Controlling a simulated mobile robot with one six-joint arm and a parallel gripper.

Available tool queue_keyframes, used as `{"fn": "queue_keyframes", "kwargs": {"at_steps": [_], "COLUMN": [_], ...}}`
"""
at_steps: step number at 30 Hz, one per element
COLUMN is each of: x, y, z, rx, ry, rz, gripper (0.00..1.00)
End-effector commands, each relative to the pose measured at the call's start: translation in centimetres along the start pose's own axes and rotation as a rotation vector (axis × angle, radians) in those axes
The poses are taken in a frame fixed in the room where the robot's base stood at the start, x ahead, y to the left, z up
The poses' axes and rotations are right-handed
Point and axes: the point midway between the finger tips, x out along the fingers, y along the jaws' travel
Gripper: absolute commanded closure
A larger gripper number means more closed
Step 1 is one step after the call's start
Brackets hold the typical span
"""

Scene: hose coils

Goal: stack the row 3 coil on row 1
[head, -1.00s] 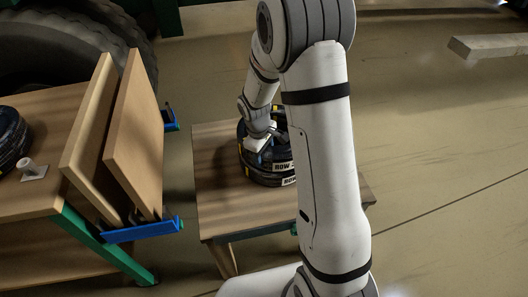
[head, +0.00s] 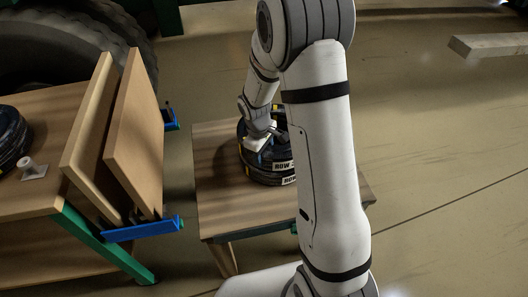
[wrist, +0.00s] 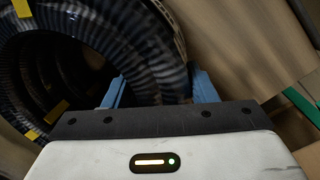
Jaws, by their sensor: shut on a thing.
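Two black hose coils with white ROW labels are stacked on the small wooden table (head: 215,222) in the head view. The row numbers are cut off or hidden by my arm. My gripper (head: 258,146) is at the left part of the upper coil (head: 262,160), which sits on or just above the lower coil (head: 262,177); I cannot tell whether they touch. In the wrist view my gripper (wrist: 160,90) has its blue fingers on either side of the upper coil's hose (wrist: 130,45), shut on it. Yellow bands show on the hose.
A wooden bench (head: 30,195) with upright boards (head: 135,130) and blue brackets (head: 145,230) stands left of the small table. Another black coil (head: 10,140) and a pale peg (head: 34,169) are on it. A large tyre (head: 95,35) is behind. Floor to the right is mostly clear.

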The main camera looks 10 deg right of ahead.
Motion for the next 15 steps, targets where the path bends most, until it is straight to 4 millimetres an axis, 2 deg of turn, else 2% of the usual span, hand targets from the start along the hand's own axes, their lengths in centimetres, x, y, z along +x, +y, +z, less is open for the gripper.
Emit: {"fn": "queue_keyframes", "kwargs": {"at_steps": [15], "x": [0.41], "y": [0.05], "z": [-0.14], "rx": [0.0], "ry": [0.003], "rz": [0.003], "gripper": [1.0]}}
